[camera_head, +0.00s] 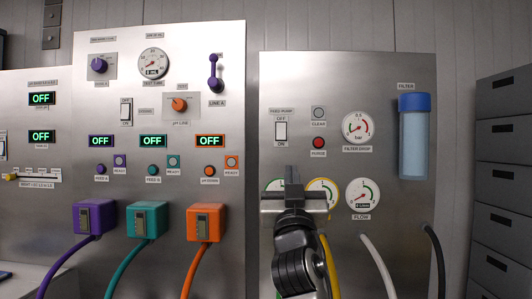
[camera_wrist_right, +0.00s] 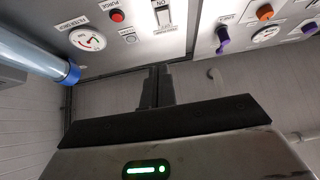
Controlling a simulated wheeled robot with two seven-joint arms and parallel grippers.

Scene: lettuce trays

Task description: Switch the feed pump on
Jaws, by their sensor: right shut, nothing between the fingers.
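The feed pump switch (camera_head: 281,131) is a white rocker in a dark frame on the right-hand steel panel, with OFF above it and ON below. I cannot tell which way it is pressed. It also shows at the top of the right wrist view (camera_wrist_right: 163,14). My right gripper (camera_head: 292,178) is below the switch in the head view, in front of the lower gauges, and apart from the switch. Its fingers (camera_wrist_right: 157,75) are shut with nothing between them. My left gripper is not in view.
The red purge button (camera_head: 319,143), clear button (camera_head: 319,113) and filter drop gauge (camera_head: 358,128) are right of the switch. A blue-capped filter (camera_head: 414,140) sticks out farther right. The left panel (camera_head: 226,70) carries another OFF/ON rocker (camera_head: 126,111) and several knobs.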

